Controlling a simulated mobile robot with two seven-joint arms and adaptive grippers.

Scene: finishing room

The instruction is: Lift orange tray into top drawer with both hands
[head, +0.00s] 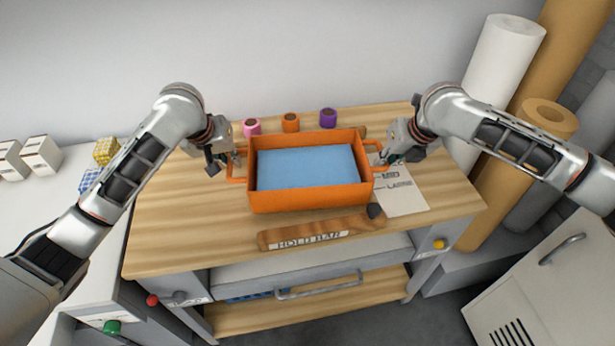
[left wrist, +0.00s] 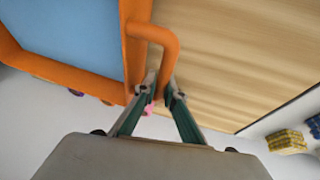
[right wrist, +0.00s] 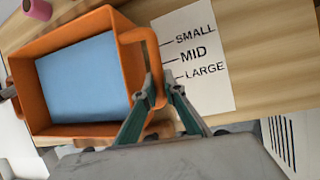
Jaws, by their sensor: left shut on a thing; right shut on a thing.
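The orange tray (head: 310,198) is level over the middle of the wooden bench, with a flat blue inside (head: 305,167) and a loop handle at each end. I cannot tell whether its base touches the bench top. My left gripper (head: 232,160) is shut on the left handle, which shows between its fingers in the left wrist view (left wrist: 162,50). My right gripper (head: 384,160) is shut on the right handle, which also shows in the right wrist view (right wrist: 136,37). A grey drawer front (head: 310,266) with a bar handle (head: 320,287) is under the bench top; how far it is open is unclear.
A wooden bar (head: 318,229) lettered "HOLD BAR" lies in front of the tray. A paper size sheet (head: 403,195) lies at right. Pink (head: 252,127), orange (head: 290,122) and purple (head: 328,118) rolls stand behind. Large rolls stand at the far right.

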